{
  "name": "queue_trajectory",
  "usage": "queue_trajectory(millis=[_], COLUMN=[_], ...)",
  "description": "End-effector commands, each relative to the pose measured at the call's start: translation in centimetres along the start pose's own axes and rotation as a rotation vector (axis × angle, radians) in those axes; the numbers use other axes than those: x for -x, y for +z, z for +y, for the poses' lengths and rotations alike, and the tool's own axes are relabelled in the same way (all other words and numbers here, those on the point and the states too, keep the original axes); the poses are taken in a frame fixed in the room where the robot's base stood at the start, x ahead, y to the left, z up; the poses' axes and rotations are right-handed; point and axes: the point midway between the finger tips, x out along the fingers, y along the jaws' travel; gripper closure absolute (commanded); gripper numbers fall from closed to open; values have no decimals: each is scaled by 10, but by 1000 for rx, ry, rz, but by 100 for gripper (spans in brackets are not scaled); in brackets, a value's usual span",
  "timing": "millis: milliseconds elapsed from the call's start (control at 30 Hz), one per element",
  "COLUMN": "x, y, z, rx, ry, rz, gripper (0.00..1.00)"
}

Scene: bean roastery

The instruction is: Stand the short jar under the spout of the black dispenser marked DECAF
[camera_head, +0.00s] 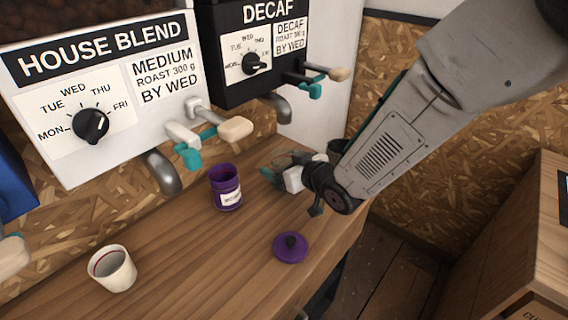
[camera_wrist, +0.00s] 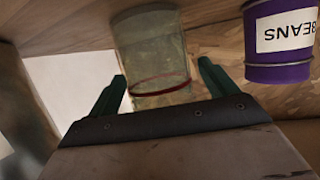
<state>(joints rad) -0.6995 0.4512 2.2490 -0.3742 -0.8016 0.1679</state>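A clear, short jar (camera_wrist: 160,60) with a red line around it stands on the counter between the fingers of my gripper (camera_wrist: 162,72) in the wrist view. A narrow gap shows beside each finger, so the gripper is open around the jar. In the head view the jar (camera_head: 291,158) is partly hidden by my gripper (camera_head: 279,177). It appears below the metal spout (camera_head: 281,108) of the black DECAF dispenser (camera_head: 245,50). I cannot tell whether it is directly under the spout.
A purple labelled jar (camera_head: 225,187) stands left of my gripper, also in the wrist view (camera_wrist: 278,45). A purple lid (camera_head: 290,248) lies near the counter's front edge. A white cup (camera_head: 112,268) stands at left, below the HOUSE BLEND dispenser (camera_head: 100,110).

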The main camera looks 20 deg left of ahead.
Motion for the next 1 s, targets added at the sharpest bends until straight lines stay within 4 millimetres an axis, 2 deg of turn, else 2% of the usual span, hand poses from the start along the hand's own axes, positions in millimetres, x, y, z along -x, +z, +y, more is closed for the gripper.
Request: queue_trajectory(millis=[167, 267, 700, 833, 1000], x=[1, 9, 97, 113, 121], y=[-2, -3, -4, -3, -3], z=[0, 0, 1, 1, 0], rx=[0, 0, -1, 0, -1], ry=[0, 1, 1, 0, 0], rz=[1, 1, 3, 2, 1], gripper=[15, 15, 15, 15, 15])
